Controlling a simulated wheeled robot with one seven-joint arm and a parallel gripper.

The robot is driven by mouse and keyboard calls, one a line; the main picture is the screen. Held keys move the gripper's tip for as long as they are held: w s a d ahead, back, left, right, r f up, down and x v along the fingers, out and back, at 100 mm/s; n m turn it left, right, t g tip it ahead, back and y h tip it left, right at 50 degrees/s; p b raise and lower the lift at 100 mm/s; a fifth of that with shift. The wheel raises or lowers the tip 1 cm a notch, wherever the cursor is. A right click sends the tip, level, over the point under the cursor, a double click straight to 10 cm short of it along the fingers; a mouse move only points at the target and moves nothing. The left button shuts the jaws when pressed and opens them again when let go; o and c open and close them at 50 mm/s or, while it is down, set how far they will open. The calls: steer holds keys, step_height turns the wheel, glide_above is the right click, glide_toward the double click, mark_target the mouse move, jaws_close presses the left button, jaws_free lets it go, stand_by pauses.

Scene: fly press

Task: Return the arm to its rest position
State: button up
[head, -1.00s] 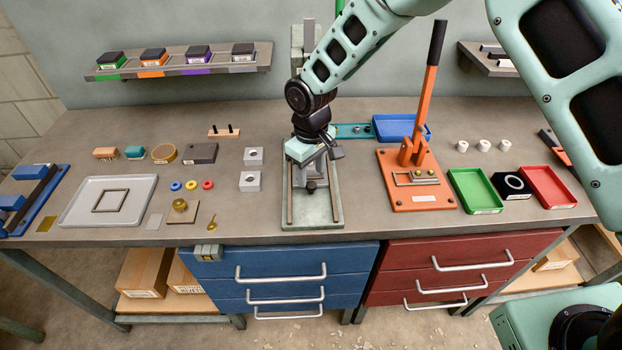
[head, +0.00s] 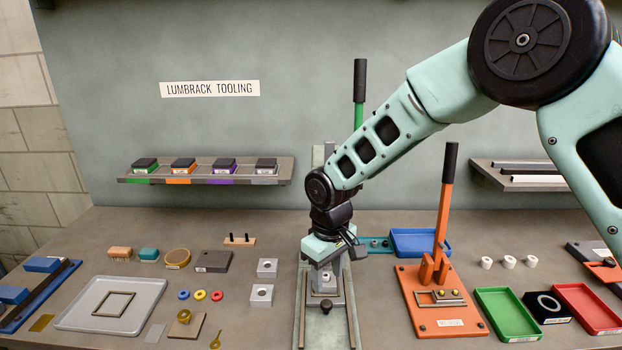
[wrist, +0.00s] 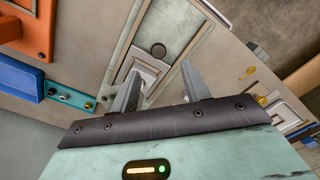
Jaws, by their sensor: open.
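My arm reaches in from the upper right in the head view, and my gripper (head: 328,268) hangs over the grey-green press base (head: 340,325) at the middle of the bench. In the wrist view my gripper (wrist: 157,88) shows two grey fingers spread apart, with nothing held between them. A pale square block with a dark round knob beside it (wrist: 158,49) lies by the left finger on the press. The wrist view does not clearly show whether the fingers touch the press. My arm hides part of the press column in the head view.
An orange lever press (head: 432,300) stands close to the right of my gripper. Behind it is a blue tray (head: 415,242). Two pale square blocks (head: 262,295) sit to the left.

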steer(key=s+d+r+b, duration=0.2)
steer(key=s+r, duration=0.5)
steer(key=s, duration=0.6)
steer(key=s+d+b, duration=0.1)
steer(key=s+d, duration=0.2)
steer(key=s, duration=0.5)
steer(key=s+d+b, duration=0.1)
steer(key=s+d, duration=0.3)
steer(key=s, duration=0.4)
steer(key=shift+d+r+m, duration=0.3)
steer(key=shift+r+m, duration=0.1)
steer(key=shift+r, duration=0.05)
